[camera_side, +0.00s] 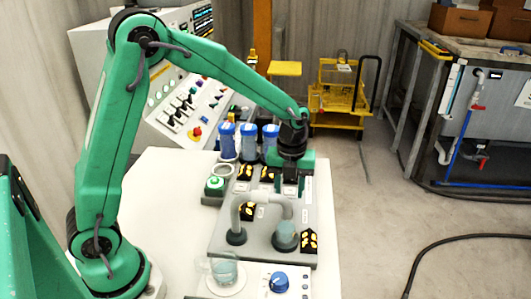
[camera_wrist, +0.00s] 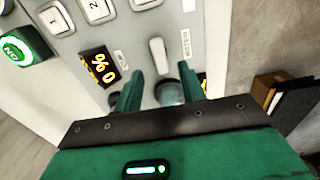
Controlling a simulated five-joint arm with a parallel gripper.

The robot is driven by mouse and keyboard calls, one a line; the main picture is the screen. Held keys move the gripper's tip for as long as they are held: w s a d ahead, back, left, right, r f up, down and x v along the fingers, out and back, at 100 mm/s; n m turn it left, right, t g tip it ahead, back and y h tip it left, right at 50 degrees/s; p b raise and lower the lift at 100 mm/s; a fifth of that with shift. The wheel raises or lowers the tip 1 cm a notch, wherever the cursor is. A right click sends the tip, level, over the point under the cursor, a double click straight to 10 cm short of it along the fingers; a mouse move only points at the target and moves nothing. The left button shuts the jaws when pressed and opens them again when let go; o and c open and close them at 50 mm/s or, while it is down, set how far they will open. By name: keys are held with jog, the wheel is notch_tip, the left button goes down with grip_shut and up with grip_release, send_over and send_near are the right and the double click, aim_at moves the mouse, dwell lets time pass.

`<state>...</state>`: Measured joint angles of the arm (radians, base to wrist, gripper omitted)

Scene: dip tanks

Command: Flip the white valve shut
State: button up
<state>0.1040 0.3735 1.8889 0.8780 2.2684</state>
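A white valve lever (camera_wrist: 157,56) stands on the light grey panel in the wrist view, just beyond and between the fingertips of my gripper. My gripper (camera_wrist: 158,78) has its two green fingers spread apart, with nothing held between them. A round grey-blue thing (camera_wrist: 169,93) shows lower down between the fingers. In the side view my gripper (camera_side: 290,190) points down over the right part of the grey panel (camera_side: 265,240). I cannot make out the white lever there, and it may be hidden behind the gripper.
A black display (camera_wrist: 100,67) and a green button (camera_wrist: 14,48) lie left of the lever. In the side view, a grey bent pipe (camera_side: 258,198) stands before the gripper, and several blue cylinders (camera_side: 248,141) stand behind. A glass beaker (camera_side: 223,268) and blue knob (camera_side: 278,282) are in front.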

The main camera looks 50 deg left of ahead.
jog(key=shift+r, duration=1.35)
jog(key=shift+r, duration=0.1)
jog(key=s+a+r+n+t, duration=0.2)
jog(key=s+r+n, duration=0.4)
jog(key=s+n, duration=0.4)
jog(key=s+a+r+n+t, duration=0.2)
jog(key=s+r+n, duration=0.4)
jog(key=n, duration=1.1)
jog(key=shift+s+a+t, duration=0.25)
jog(key=shift+s+t, duration=0.55)
jog(key=shift+s, duration=1.45)
